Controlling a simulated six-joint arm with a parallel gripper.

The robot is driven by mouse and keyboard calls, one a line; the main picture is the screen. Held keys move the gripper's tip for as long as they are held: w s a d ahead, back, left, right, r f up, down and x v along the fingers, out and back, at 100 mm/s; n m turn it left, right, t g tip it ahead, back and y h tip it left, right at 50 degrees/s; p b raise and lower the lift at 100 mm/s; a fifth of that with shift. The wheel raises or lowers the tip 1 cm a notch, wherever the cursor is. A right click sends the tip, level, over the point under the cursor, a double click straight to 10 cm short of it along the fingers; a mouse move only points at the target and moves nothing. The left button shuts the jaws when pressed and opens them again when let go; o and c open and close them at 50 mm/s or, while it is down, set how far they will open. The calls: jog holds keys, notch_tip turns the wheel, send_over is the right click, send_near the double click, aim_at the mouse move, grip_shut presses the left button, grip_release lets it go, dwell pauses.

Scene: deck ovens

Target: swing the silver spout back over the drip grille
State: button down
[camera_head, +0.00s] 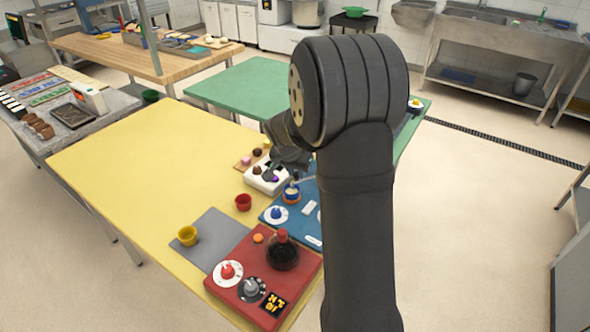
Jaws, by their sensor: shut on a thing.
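My gripper (287,164) is partly hidden behind my own dark arm, at the far side of the yellow table. It is shut on a small part that looks like the silver spout (303,178), just above a blue cup (291,193). The contact is small and partly covered. A white unit with dark round parts (265,182) stands just left of and below the gripper. I cannot make out the drip grille clearly; it may be hidden by the gripper or arm.
The table's left half is clear. A green table (238,92) stands behind.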

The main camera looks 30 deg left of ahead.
jog(key=s+d+n+g+y, duration=0.1)
jog(key=d+n+y, duration=0.1)
jog(key=d+n, duration=0.4)
jog(key=shift+s+n, duration=0.3)
jog(key=shift+n, duration=0.1)
dwell(0.4)
jog(key=c, duration=1.3)
grip_release()
jog(key=v, duration=1.7)
jog(key=shift+w+d+r, duration=0.25)
jog(key=shift+d, duration=0.2)
